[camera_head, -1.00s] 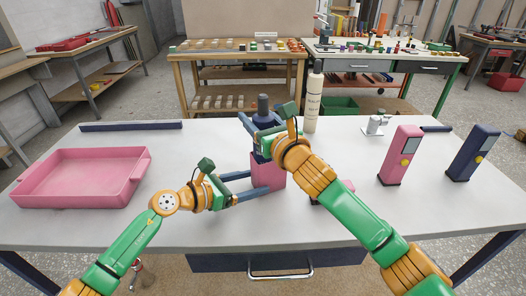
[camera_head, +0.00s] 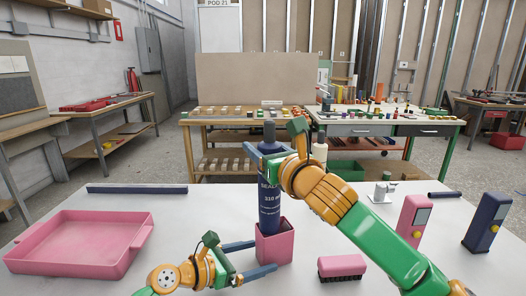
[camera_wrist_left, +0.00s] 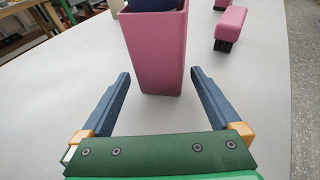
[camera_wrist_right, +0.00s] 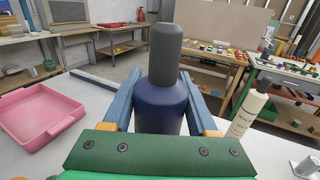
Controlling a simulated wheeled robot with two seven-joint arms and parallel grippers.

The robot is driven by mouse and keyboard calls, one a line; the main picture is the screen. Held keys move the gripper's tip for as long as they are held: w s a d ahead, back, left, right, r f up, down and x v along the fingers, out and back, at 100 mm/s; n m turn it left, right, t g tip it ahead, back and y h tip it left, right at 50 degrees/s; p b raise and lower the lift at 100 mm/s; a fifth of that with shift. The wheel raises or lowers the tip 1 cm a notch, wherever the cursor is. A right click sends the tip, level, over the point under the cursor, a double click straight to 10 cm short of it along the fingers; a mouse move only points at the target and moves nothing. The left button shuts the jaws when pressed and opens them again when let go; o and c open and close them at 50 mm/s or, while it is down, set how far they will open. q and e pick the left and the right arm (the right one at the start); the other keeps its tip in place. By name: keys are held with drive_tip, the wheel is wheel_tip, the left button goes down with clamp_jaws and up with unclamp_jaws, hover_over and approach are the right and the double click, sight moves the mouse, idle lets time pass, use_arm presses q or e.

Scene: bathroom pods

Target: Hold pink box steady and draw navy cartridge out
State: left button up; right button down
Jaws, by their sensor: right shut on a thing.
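The navy cartridge (camera_head: 269,210), with a dark grey cap, stands upright, most of its length above the pink box (camera_head: 274,248). Its lower end is still at the box's opening; how deep it sits is hidden. My right gripper (camera_head: 268,155) is shut on the upper part of the cartridge, and the right wrist view shows the cartridge (camera_wrist_right: 160,112) between its fingers. The box stands upright on the table. My left gripper (camera_head: 258,258) is open low at the box, its fingers spread either side, with gaps to the box (camera_wrist_left: 158,55) in the left wrist view.
A pink tray (camera_head: 80,245) lies at left. A pink brush (camera_head: 341,267) lies right of the box. A pink device (camera_head: 412,220) and a navy device (camera_head: 487,222) stand farther right. A cream bottle (camera_wrist_right: 247,112) stands behind.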

use_arm(q)
drive_tip(key=v, duration=1.1)
drive_tip(key=shift+s+a+r, duration=0.1)
drive_tip(key=shift+a, duration=0.1)
drive_tip(key=shift+s+a+r, duration=0.1)
drive_tip(key=shift+a+r, duration=0.05)
wheel_tip(320, 180, up, 6)
drive_tip(key=p, duration=0.6)
